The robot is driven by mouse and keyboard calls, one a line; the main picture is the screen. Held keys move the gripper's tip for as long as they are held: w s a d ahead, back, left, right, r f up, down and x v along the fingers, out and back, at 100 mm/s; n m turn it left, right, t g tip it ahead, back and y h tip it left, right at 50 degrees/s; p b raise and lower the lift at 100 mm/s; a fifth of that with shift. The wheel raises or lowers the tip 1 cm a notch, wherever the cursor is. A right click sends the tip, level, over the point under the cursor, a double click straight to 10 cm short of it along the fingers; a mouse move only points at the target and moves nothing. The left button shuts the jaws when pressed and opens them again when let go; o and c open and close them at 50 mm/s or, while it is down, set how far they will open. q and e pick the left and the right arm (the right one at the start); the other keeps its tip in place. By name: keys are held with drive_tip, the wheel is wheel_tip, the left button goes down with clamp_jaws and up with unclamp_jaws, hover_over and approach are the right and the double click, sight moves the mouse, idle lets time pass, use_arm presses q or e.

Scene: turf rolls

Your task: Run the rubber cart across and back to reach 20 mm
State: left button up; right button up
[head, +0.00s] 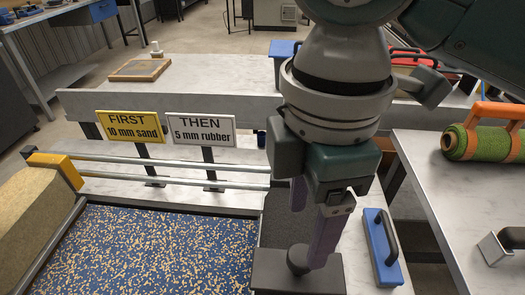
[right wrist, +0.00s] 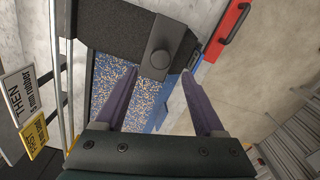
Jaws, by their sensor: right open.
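The rubber cart is a dark grey box (head: 273,222) at the right end of the blue bed (head: 150,245), which is speckled with tan bits. A dark round knob (head: 298,260) stands on its flat plate. My right gripper (head: 308,240) points down over the plate with its fingers apart, close to the knob. In the right wrist view the knob (right wrist: 160,58) lies just beyond the open fingertips (right wrist: 158,76); I cannot tell whether they touch it. The sand cart (head: 35,215), tan with a yellow end, is at the left. My left gripper is not in view.
Two metal rails (head: 180,163) run behind the bed. A yellow sign (head: 131,126) reads FIRST 10 mm sand; a white sign (head: 200,130) reads THEN 5 mm rubber. A blue block with a black handle (head: 378,248) lies just right. A green roll (head: 485,143) is on the right table.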

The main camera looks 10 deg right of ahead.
sight(301, 255)
wheel_tip(301, 255, down, 9)
drive_tip(key=shift+r+b, duration=0.1)
drive_tip(key=shift+b, duration=0.35)
clamp_jaws()
idle(0.4)
drive_tip(key=shift+r, duration=0.1)
idle(0.7)
